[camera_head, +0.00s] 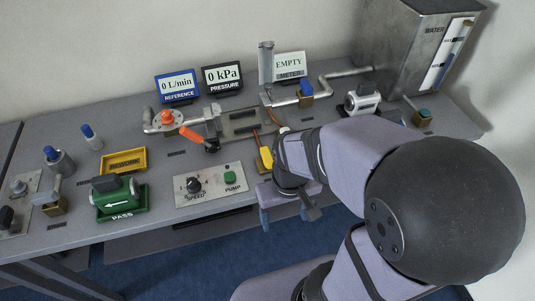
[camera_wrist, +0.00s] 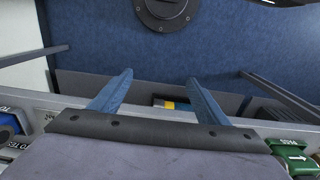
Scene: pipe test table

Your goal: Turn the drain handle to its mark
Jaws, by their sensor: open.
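My gripper (camera_head: 286,216) hangs in front of the table's front edge, its two blue fingers apart and empty. In the wrist view the gripper (camera_wrist: 159,77) also shows spread fingers with nothing between them. No handle is labelled drain that I can read.
A grey metal water tank (camera_head: 408,50) stands at the back right. An orange-handled clamp (camera_head: 190,132) lies mid-table. Signs (camera_head: 222,78) stand behind. Blue floor is open in front.

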